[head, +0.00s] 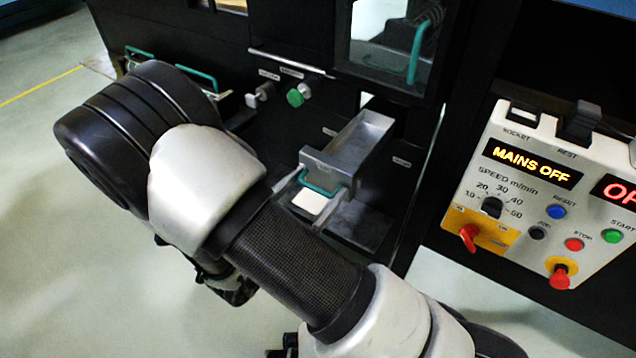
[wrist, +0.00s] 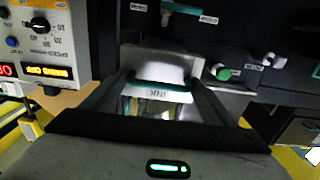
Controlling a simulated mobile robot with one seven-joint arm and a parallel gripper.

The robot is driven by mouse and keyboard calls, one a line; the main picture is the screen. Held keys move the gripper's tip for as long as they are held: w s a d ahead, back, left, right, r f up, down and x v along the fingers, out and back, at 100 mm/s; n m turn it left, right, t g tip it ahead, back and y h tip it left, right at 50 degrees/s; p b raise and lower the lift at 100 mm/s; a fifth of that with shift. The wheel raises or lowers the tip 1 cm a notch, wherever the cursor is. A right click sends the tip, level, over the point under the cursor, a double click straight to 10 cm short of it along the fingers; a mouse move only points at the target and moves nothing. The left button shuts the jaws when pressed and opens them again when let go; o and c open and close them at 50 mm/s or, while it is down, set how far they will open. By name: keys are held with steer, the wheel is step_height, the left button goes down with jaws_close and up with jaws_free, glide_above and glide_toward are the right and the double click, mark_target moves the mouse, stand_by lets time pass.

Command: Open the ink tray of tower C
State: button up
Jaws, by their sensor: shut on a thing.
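The ink tray (head: 350,147) is a grey metal box, sticking out of the dark machine front in the head view. A teal bar handle (head: 319,186) is at its near end. In the head view my arm crosses the foreground and hides most of the gripper. The tower's letter is not legible.
A control panel (head: 545,190) with a lit "MAINS OFF" display stands to the right. A green knob (head: 295,97) and a grey knob (head: 257,98) are on the machine front, left of the tray. Other teal handles (head: 197,78) are further left. Open floor lies in front.

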steer(key=o, duration=1.5)
steer(key=p+v, duration=0.2)
steer(key=v, duration=1.5)
steer(key=shift+s, duration=0.15)
steer(key=shift+a, duration=0.1)
